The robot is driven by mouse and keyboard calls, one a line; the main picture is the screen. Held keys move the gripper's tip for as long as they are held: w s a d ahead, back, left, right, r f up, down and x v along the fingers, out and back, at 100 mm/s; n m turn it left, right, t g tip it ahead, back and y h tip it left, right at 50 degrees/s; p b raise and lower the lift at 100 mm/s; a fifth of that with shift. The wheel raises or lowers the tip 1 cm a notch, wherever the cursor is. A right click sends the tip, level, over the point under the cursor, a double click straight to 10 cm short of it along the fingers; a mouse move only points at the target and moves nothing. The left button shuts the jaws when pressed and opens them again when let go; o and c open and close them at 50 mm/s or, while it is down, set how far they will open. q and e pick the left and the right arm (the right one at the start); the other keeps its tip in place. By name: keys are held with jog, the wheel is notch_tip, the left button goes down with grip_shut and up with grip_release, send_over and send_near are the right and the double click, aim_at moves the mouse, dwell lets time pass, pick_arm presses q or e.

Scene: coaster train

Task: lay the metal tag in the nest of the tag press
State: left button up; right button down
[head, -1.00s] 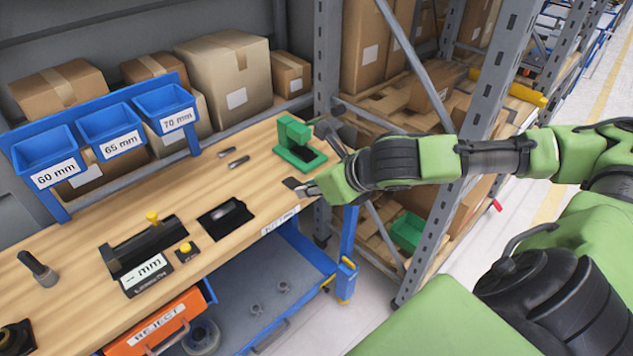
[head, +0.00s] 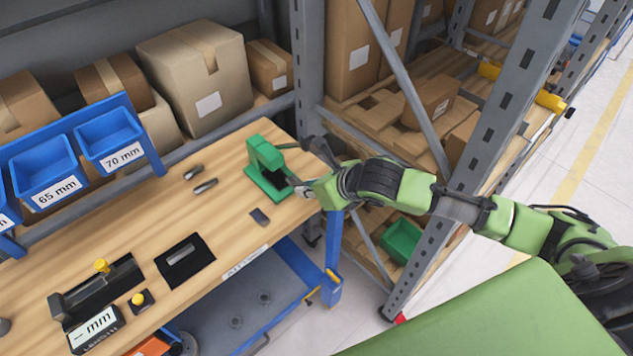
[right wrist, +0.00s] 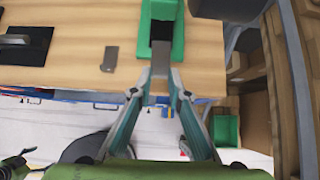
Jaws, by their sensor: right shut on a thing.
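The tag press (head: 258,158) is a green frame with a dark opening, standing at the right end of the bench; it also shows in the right wrist view (right wrist: 178,42). My right gripper (head: 298,187) is at the front of the press, low over the bench edge. It is shut on a narrow grey metal tag (right wrist: 159,82), which points at the dark opening of the press. Whether the tag touches the press I cannot tell. The nest is mostly hidden by the press frame. A second, dark grey tag (head: 259,216) lies flat on the bench. My left gripper is out of view.
Two small grey pieces (head: 204,186) lie left of the press. A black pad (head: 185,258) and a length gauge (head: 97,290) stand further left. Blue bins (head: 110,140) hang behind. A rack upright (head: 455,180) stands right of the bench. Bare wood surrounds the loose tag.

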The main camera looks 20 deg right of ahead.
aim_at(291, 178)
jog(key=shift+w+a+f, duration=0.1)
jog(key=shift+w+f, duration=0.1)
jog(key=shift+f, duration=0.3)
jog(key=shift+w+a+f, duration=0.1)
jog(key=shift+w+f, duration=0.1)
jog(key=shift+f, duration=0.3)
jog(key=shift+w+a+f+b, duration=0.1)
jog(key=shift+w+f+b, duration=0.2)
jog(key=shift+f, duration=0.2)
jog(key=shift+w+f+b, duration=0.15)
jog(key=shift+f+b, duration=0.15)
jog(key=shift+f, duration=0.15)
jog(key=shift+w+a+f, duration=0.1)
jog(key=shift+w+f, duration=0.05)
jog(key=shift+w, duration=0.05)
jog(key=shift+w+a, duration=0.1)
jog(key=shift+w, duration=0.25)
jog(key=shift+w+a, duration=0.25)
jog(key=shift+w, duration=0.4)
jog(key=shift+w+a+f, duration=0.1)
jog(key=shift+w+a, duration=0.15)
jog(key=shift+w, duration=0.5)
jog(key=shift+w+a, duration=0.3)
jog(key=shift+w, duration=0.4)
jog(key=shift+w+a+f, duration=0.1)
jog(key=shift+w+a, duration=0.15)
jog(key=shift+w, duration=0.5)
